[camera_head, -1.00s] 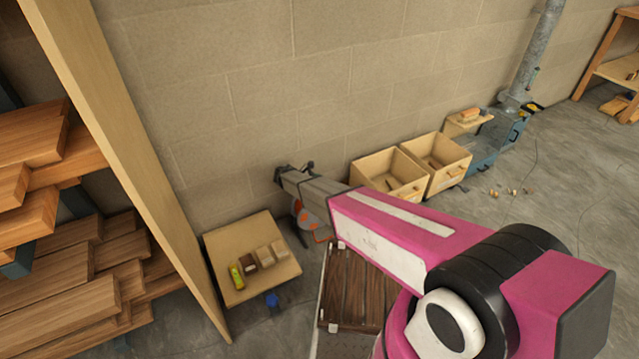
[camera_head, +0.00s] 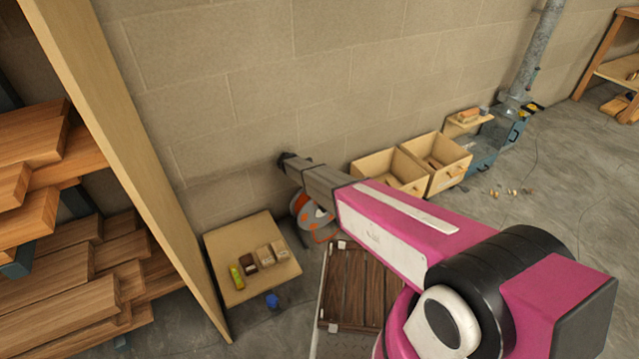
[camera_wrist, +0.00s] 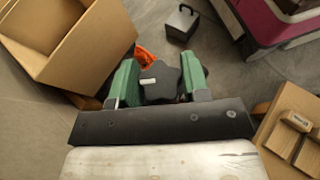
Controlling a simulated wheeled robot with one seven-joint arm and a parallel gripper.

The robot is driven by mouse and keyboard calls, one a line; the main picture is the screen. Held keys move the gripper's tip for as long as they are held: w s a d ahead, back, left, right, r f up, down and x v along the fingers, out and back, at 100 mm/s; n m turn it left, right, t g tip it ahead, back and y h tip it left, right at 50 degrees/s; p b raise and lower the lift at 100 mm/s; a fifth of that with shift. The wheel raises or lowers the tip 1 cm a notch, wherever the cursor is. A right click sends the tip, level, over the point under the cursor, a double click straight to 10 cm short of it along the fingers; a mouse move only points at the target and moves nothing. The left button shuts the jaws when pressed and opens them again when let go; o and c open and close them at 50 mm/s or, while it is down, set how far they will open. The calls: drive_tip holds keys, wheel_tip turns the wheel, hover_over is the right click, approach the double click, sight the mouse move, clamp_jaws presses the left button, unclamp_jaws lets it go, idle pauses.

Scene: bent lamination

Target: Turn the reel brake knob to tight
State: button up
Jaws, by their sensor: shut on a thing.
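The reel brake knob (camera_wrist: 160,84) is a dark, lobed knob in the middle of the wrist view. My gripper (camera_wrist: 160,76) has its two green-padded fingers on either side of the knob and is shut on it. The orange reel (camera_wrist: 147,55) shows partly behind the knob. In the head view the grey and orange reel (camera_head: 316,218) stands on the floor by the wall, partly behind my arm. My gripper's dark end shows above it there, and the knob is hidden.
Two open wooden boxes (camera_head: 428,190) stand right of the reel. A low wooden table (camera_head: 224,247) with small blocks stands left of it. A slatted dark wood platform (camera_head: 358,290) lies in front. The block wall is close behind my gripper.

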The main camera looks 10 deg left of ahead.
idle(0.4)
drive_tip(key=o, duration=0.9)
